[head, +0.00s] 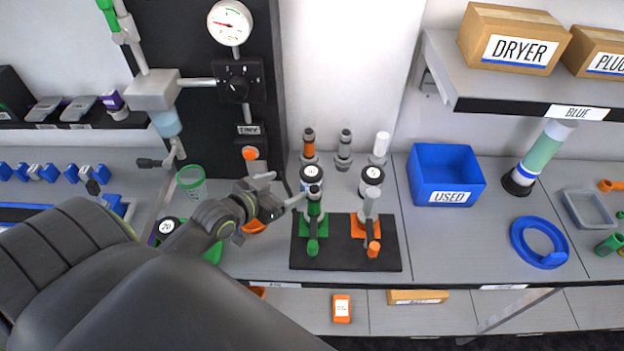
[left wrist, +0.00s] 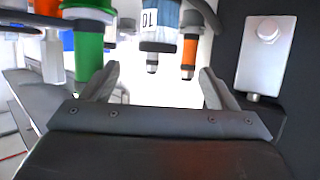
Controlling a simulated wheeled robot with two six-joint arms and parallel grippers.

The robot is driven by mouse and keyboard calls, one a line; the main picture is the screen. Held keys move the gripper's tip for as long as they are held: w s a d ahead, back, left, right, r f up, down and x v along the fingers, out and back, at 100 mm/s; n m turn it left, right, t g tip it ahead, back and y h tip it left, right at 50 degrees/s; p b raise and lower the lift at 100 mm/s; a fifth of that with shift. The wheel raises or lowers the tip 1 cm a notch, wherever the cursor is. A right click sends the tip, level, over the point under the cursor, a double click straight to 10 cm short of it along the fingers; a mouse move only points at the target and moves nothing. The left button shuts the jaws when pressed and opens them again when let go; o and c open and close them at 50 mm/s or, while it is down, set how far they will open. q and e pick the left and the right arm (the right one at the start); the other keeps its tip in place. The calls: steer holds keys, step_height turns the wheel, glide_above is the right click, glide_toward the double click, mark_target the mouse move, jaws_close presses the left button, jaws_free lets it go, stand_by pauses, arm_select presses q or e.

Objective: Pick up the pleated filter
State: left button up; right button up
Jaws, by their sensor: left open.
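No part is plainly marked as the pleated filter. A dark-capped cartridge with a white label (head: 312,174) stands behind the green-handled valve; in the left wrist view it shows a blue ribbed side (left wrist: 158,28), which looks pleated. A similar cartridge (head: 371,180) stands behind the orange-handled valve. My left gripper (head: 284,190) is open and empty, just left of the first cartridge and apart from it. In the left wrist view, which looks upside down, the cartridge lies beyond the gap between my fingers (left wrist: 157,85). My right gripper is not in view.
The green-handled valve (head: 313,222) and orange-handled valve (head: 371,222) stand on a black mat (head: 345,262) close to my left gripper. Several nozzles stand behind, one orange (head: 309,145). A blue USED bin (head: 445,170) is right. A black panel (head: 262,130) is behind left.

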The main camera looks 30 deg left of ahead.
mark_target(303, 178)
arm_select(q)
steer(key=x, duration=0.4)
steer(key=shift+w, duration=0.15)
steer(key=x, duration=0.3)
steer(key=shift+w+d+f+p, duration=0.1)
steer(key=shift+w+f+p, duration=0.05)
steer(key=shift+w+p, duration=0.2)
steer(key=shift+w+f, duration=0.15)
steer(key=shift+w, duration=0.2)
steer(key=p+x, duration=0.1)
steer(key=x, duration=0.2)
steer(key=shift+w+d+f, duration=0.2)
steer(key=shift+w+f, duration=0.25)
steer(key=shift+w, duration=0.1)
steer(key=c, duration=1.1)
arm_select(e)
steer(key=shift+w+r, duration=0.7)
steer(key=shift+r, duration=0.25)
